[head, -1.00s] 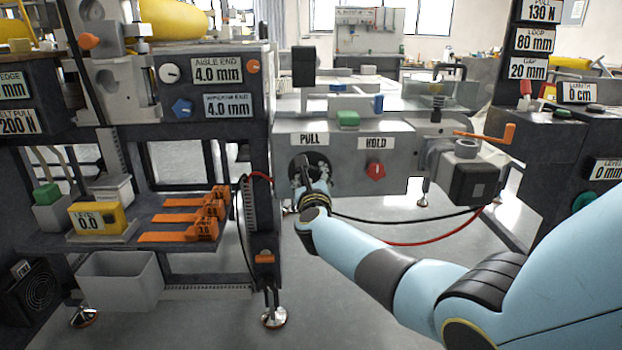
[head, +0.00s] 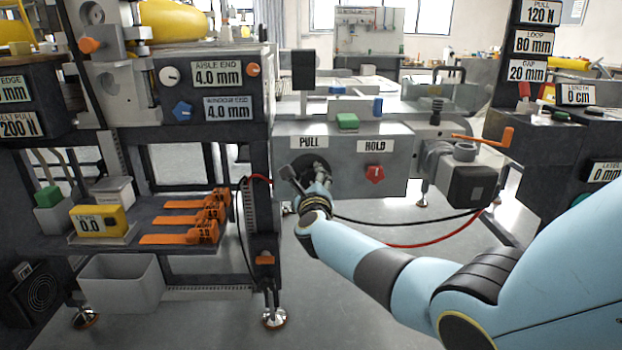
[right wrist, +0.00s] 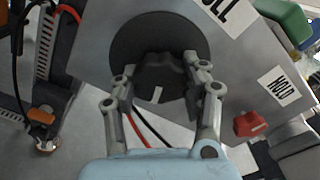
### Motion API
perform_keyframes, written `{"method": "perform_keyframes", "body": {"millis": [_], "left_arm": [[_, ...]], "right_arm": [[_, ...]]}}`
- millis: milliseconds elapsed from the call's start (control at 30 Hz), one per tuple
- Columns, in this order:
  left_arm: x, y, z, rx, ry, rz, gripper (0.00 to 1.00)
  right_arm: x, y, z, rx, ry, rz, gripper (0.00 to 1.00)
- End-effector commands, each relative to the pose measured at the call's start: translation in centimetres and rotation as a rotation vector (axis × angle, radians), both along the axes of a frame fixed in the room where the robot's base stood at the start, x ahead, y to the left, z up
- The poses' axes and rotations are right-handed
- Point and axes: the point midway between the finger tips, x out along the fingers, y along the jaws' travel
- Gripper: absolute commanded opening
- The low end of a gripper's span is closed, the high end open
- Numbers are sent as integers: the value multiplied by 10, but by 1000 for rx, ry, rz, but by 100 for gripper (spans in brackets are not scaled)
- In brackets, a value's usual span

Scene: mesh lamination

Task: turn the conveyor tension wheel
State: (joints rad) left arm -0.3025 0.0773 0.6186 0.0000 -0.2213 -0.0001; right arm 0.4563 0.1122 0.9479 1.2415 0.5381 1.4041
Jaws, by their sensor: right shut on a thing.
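The tension wheel is a dark round knob (right wrist: 160,78) with a pale mark, set on a dark disc under the PULL label on a grey panel. It shows in the head view (head: 308,164), partly covered by my right gripper (head: 304,180). In the right wrist view, my right gripper (right wrist: 166,88) has a finger on each side of the knob and is shut on it. The pale mark points down in that view. The PULL display (head: 540,13) reads 120 N. My left gripper is not in view.
A red HOLD knob (head: 375,174) is right of the wheel, and a green button (head: 347,121) is above. Black and red cables (head: 420,242) hang below the panel. A dark frame post (head: 262,215) stands close on the left.

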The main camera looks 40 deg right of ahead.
Motion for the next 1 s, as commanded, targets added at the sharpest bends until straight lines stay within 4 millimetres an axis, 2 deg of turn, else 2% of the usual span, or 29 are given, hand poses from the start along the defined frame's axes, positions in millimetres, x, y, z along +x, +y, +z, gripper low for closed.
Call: {"method": "perform_keyframes", "body": {"millis": [1000], "left_arm": [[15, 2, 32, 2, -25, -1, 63]], "right_arm": [[-1, 0, 2, -821, 507, 3, 12]]}}
